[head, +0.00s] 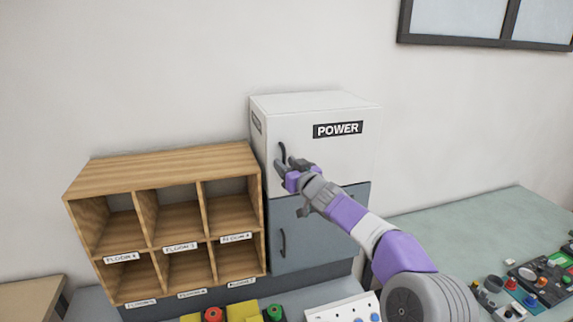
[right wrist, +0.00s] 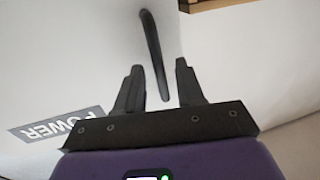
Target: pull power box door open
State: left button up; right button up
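The power box (head: 315,100) is a white cabinet with a black POWER label (head: 338,129) on its front door (head: 350,160). The door looks shut. Its dark curved handle (head: 282,152) is on the door's left side. My right gripper (head: 288,168) is at the handle and hides its lower part in the head view. In the right wrist view, my right gripper (right wrist: 158,80) has its fingers apart. The handle (right wrist: 153,50) shows between them, with a gap on each side. The label (right wrist: 55,126) shows upside down there. My left gripper is not in view.
A grey cabinet door (head: 310,240) with its own dark handle (head: 282,243) is below the power box. A wooden cubby shelf (head: 165,165) stands close on the left. A green table (head: 480,235) with buttons and small parts is on the right.

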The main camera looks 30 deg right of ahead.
jog(key=shift+w, duration=0.15)
grip_shut()
dwell(0.4)
